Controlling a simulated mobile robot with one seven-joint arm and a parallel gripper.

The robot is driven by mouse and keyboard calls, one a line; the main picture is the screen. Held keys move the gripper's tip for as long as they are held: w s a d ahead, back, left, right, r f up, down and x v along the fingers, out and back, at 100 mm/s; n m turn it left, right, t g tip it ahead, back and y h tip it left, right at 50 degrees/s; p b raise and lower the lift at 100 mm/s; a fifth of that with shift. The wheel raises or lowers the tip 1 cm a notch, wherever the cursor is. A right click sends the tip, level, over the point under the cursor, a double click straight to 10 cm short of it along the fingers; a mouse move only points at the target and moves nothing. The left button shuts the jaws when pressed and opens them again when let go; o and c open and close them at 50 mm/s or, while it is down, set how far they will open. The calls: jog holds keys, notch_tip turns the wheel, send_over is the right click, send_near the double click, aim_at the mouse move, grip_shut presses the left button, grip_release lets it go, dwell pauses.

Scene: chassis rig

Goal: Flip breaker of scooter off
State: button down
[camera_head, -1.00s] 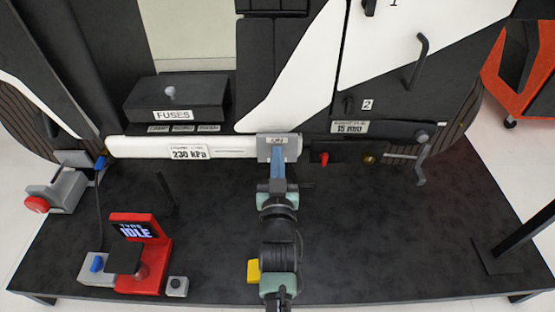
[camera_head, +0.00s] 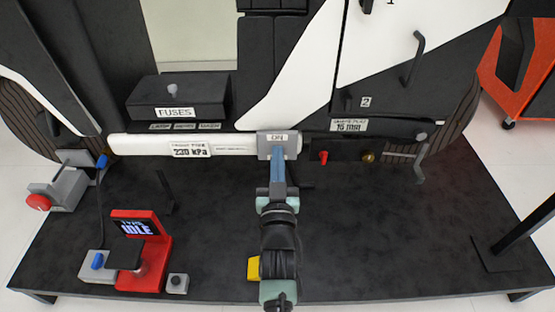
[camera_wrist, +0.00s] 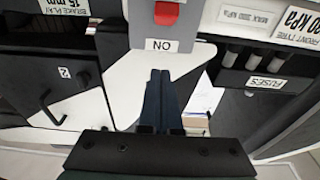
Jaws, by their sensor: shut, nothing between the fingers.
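The breaker (camera_head: 264,152) is a grey box on the front of the scooter's white lower rail, with a label reading ON. In the wrist view the breaker (camera_wrist: 205,50) shows upside down, with a red switch (camera_wrist: 166,13) beyond the label at the top edge. My gripper (camera_head: 277,152) reaches up to the breaker from the front in the head view and hides its lower middle. In the wrist view my gripper (camera_wrist: 160,72) has its two dark fingers together and empty, with tips just short of the label. I cannot tell whether they touch the box.
A black fuse box (camera_head: 180,98) stands left of the breaker. A red knob (camera_head: 323,157) and a brass knob (camera_head: 368,157) sit to the right.

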jog(key=s+f+p, duration=0.1)
jog(key=s+f, duration=0.6)
jog(key=shift+p, duration=0.35)
jog(key=shift+s, duration=0.1)
